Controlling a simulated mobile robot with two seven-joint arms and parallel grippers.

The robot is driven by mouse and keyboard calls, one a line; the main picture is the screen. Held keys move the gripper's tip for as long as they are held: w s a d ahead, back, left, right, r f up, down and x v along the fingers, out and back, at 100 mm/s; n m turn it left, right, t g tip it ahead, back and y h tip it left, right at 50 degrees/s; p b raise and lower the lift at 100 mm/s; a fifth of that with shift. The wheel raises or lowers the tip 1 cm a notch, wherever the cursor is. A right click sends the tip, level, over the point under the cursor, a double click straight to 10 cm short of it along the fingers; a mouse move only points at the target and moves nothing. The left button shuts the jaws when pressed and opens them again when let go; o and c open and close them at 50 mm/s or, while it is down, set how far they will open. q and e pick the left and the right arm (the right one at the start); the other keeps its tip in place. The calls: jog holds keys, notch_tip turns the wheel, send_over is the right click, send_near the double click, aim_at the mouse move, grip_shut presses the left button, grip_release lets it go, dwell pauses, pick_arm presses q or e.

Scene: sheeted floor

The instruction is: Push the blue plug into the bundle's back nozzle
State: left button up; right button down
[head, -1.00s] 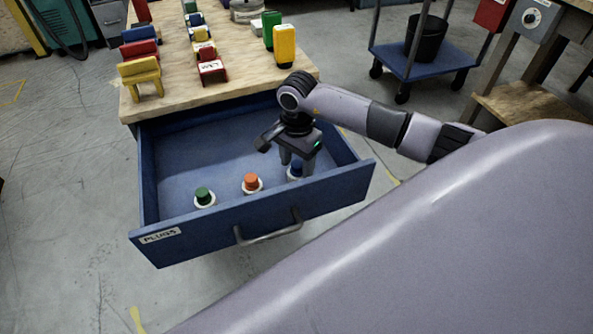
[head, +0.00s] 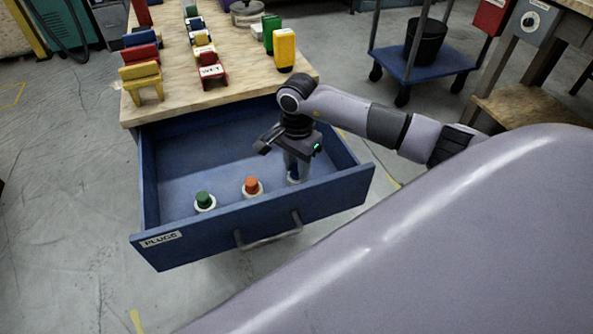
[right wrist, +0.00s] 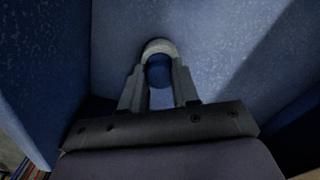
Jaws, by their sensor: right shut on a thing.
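The blue plug (head: 293,180) stands in its pale ring at the right front of the open blue drawer (head: 200,245), mostly hidden by my fingers in the head view. My right gripper (head: 296,170) points down into the drawer and is shut on the blue plug. In the right wrist view the round blue top of the plug (right wrist: 159,72) shows between the two grey fingers. I cannot make out the bundle or its back nozzle in these frames. My left gripper is not in view.
An orange plug (head: 251,186) and a green plug (head: 204,200) stand left of my gripper. The drawer's front and side walls surround them. A blue cart (head: 425,62) stands at the back right.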

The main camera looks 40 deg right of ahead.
aim_at(297, 166)
jog(key=shift+r+p, duration=1.25)
jog(key=shift+r, duration=0.8)
jog(key=shift+r+p, duration=1.35)
jog(key=shift+r, duration=0.65)
